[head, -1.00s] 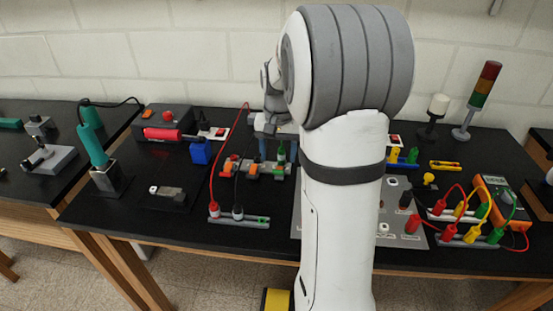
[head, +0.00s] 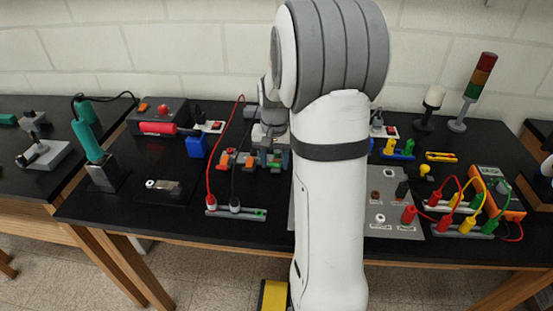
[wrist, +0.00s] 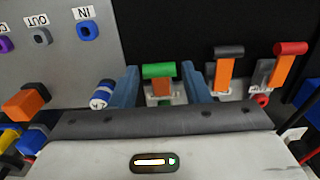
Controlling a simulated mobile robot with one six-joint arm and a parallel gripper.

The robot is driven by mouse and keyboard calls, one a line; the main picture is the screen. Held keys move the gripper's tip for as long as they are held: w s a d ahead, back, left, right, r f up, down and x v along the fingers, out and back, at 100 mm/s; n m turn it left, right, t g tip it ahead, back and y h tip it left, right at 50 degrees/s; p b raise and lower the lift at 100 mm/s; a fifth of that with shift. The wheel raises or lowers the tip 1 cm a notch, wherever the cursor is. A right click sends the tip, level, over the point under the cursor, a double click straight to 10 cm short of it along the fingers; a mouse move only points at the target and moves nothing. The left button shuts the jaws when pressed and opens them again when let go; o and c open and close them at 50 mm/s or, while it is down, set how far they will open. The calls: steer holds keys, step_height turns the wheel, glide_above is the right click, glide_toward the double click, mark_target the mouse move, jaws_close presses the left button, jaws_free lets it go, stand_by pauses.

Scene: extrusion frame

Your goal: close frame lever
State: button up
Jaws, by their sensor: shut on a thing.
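A row of lever terminals (head: 233,160) stands on the black bench in the head view, with orange levers. In the wrist view, one lever with a green top (wrist: 158,71) and an orange stem rises from a pale base. My gripper (wrist: 160,78) has one blue finger on each side of this lever and is shut on it. Beside it are an orange lever with a black top (wrist: 228,53) and one with a red top (wrist: 290,49). In the head view my gripper (head: 272,158) is low over the row, partly hiding it.
A grey panel with labelled sockets (wrist: 85,30) lies beside the row. A socket strip (head: 238,213) with red and black leads stands in front. A blue block (head: 196,146) is to the left. Plugs and an orange meter (head: 497,192) crowd the right.

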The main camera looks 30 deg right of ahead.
steer(key=c, duration=0.3)
steer(key=shift+f+b, duration=0.35)
steer(key=shift+b, duration=0.5)
steer(key=t+b, duration=0.1)
steer(key=b, duration=0.1)
steer(key=f+t+h+b, duration=0.1)
steer(key=b, duration=0.2)
steer(key=t+h+b, duration=0.1)
steer(key=b, duration=0.1)
steer(key=shift+s+a+f+b, duration=0.25)
steer(key=shift+s+b, duration=0.05)
steer(key=shift+s, duration=0.1)
steer(key=t+h+b, duration=0.1)
steer(key=b, duration=0.2)
steer(key=shift+s+f, duration=0.1)
steer(key=o, duration=0.9)
steer(key=shift+v, duration=4.1)
